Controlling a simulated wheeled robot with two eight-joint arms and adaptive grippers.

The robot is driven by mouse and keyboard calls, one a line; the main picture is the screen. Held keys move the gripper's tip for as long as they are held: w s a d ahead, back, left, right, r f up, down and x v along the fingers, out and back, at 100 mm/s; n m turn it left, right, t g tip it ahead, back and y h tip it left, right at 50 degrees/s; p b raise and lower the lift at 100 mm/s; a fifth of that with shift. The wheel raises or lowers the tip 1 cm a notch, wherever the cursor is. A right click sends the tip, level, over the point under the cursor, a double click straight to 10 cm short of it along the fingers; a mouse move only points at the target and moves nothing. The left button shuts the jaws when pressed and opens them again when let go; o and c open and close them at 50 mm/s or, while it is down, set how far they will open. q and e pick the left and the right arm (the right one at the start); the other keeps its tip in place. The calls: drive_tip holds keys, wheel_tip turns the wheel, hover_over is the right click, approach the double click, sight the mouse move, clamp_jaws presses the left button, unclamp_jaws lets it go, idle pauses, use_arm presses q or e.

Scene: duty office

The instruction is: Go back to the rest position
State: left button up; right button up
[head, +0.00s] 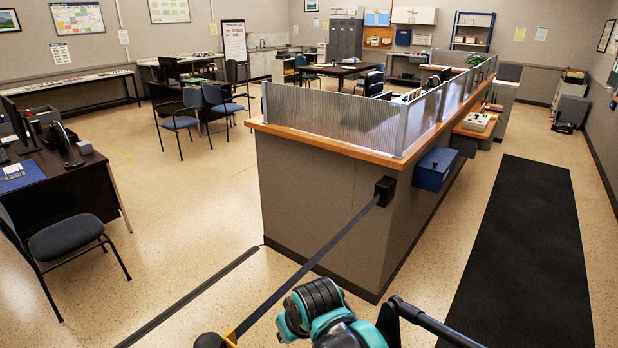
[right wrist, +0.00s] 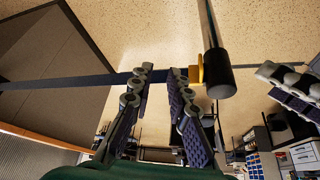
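In the head view, a dark belt (head: 310,262) runs from a black wall box (head: 384,190) on the counter's end to a yellow clip (head: 231,336) at a black post top (head: 209,341) at the bottom edge. My teal and black arm is beside it; no fingers show clearly there. In the right wrist view, my right gripper (right wrist: 160,74) has its two fingers apart, with the belt crossing at the fingertips. The yellow clip (right wrist: 196,74) and post top (right wrist: 219,78) are just right of them. Part of my left gripper (right wrist: 288,86) enters at the right edge; its opening is unclear.
The grey counter (head: 315,205) with a wooden ledge and ribbed screen stands ahead. A blue box (head: 434,169) hangs on its right side. A black mat (head: 525,250) lies on the floor at right. A desk (head: 65,185) and blue chair (head: 66,238) stand at left. Open floor lies between.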

drive_tip(key=s+d+f+m+t+h, duration=0.1)
drive_tip(key=s+d+m, duration=0.2)
drive_tip(key=d, duration=0.8)
drive_tip(key=s+d+m+t+h, duration=0.1)
drive_tip(key=s+d+m, duration=0.2)
drive_tip(key=d, duration=0.9)
drive_tip(key=s, duration=0.3)
drive_tip(key=shift+s+f+t+h, duration=0.3)
drive_tip(key=shift+s+f, duration=0.05)
drive_tip(key=shift+f, duration=0.05)
